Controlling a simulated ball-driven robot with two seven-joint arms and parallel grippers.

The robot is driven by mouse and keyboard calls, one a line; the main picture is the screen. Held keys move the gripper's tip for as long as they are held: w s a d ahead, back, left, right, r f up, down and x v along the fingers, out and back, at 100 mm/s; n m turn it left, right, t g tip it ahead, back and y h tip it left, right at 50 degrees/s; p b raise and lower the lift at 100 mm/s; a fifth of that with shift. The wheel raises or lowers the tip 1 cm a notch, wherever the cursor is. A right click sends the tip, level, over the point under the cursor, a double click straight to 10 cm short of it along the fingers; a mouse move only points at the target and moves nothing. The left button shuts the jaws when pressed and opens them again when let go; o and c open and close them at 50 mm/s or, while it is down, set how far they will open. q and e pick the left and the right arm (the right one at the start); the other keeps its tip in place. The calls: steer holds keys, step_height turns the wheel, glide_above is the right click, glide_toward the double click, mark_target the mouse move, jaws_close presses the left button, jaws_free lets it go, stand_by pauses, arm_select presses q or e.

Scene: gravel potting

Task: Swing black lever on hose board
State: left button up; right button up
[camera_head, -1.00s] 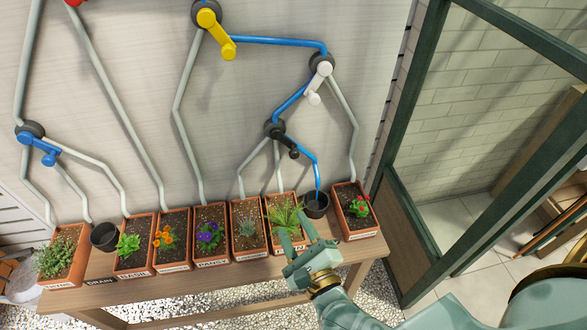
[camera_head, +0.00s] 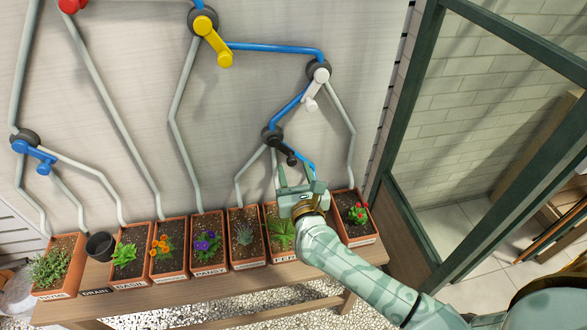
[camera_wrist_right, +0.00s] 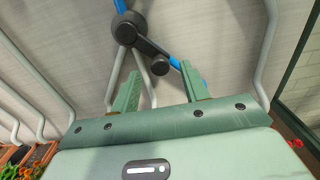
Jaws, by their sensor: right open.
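The black lever (camera_head: 281,146) sits on a dark round hub on the hose board (camera_head: 130,85), below the white lever. Its arm slants down and to the right and ends in a round knob. In the right wrist view the black lever (camera_wrist_right: 145,45) lies ahead of the fingers, with its knob between their lines. My right gripper (camera_head: 296,176) is open and empty, just below the lever, apart from it as far as I can tell. Its two fingers (camera_wrist_right: 160,88) point up toward the board. My left gripper is not in view.
The white lever (camera_head: 316,88), yellow lever (camera_head: 214,43), blue lever (camera_head: 36,152) and part of a red one (camera_head: 70,6) are on the board. Potted plants and a black pot (camera_head: 100,246) stand on the wooden table (camera_head: 190,291). A green-framed door (camera_head: 405,130) is at right.

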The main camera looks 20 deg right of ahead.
steer(key=shift+x, duration=0.8)
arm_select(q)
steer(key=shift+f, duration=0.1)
arm_select(e)
jaws_close()
